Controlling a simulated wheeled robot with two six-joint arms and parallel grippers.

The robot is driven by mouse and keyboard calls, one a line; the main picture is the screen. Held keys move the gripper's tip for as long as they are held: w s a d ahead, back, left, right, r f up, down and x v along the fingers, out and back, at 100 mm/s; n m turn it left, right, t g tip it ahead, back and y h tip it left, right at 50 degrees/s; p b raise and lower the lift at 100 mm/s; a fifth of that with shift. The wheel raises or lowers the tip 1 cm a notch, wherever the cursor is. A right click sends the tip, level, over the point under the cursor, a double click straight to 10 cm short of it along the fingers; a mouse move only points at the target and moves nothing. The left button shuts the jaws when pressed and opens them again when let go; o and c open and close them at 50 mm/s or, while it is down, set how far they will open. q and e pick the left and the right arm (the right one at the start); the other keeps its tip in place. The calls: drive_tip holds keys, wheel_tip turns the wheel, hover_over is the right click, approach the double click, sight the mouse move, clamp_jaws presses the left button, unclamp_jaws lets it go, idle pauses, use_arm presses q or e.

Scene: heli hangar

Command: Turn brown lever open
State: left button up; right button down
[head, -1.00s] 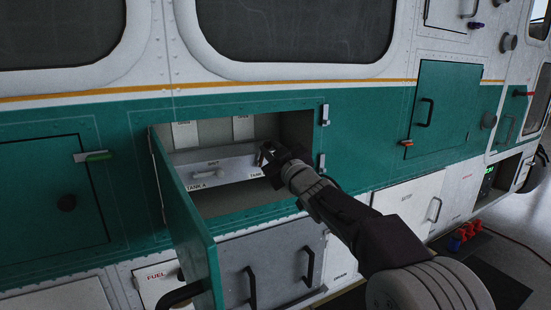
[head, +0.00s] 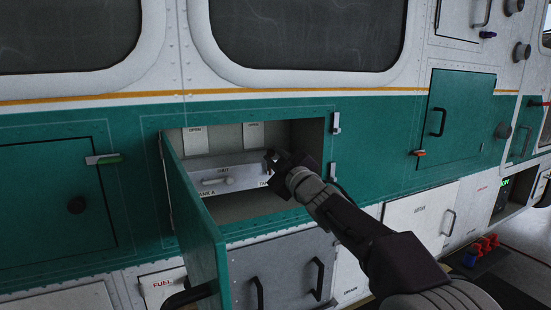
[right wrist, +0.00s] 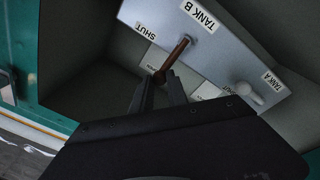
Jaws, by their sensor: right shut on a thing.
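The brown lever (right wrist: 174,58) sits on a grey panel (right wrist: 226,55) beside the TANK B label, inside an open recess in the helicopter's side. In the right wrist view it slants from its pivot down and left, away from that label. My right gripper (right wrist: 159,82) is shut on its free end. In the head view my right gripper (head: 274,163) is at the panel's right end and hides most of the lever. A pale lever (head: 215,181) for TANK A lies level on the same panel.
The open green door (head: 196,225) stands out toward me on the recess's left. The recess's right edge, with white latches (head: 336,122), is close to my right gripper. White OPEN placards (head: 194,140) are above the panel. Grey doors with black handles (head: 318,279) are below.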

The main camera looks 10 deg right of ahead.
drive_tip(key=shift+r, duration=0.15)
drive_tip(key=c, duration=1.3)
unclamp_jaws()
drive_tip(key=shift+a, duration=0.1)
drive_tip(key=shift+s+f, duration=0.15)
drive_tip(key=shift+f, duration=0.05)
drive_tip(key=r+b+v, duration=0.1)
drive_tip(key=b+v, duration=0.1)
drive_tip(key=v, duration=0.6)
drive_tip(key=shift+s+d+f, duration=0.2)
drive_tip(key=shift+s+f, duration=0.1)
drive_tip(key=shift+f, duration=0.2)
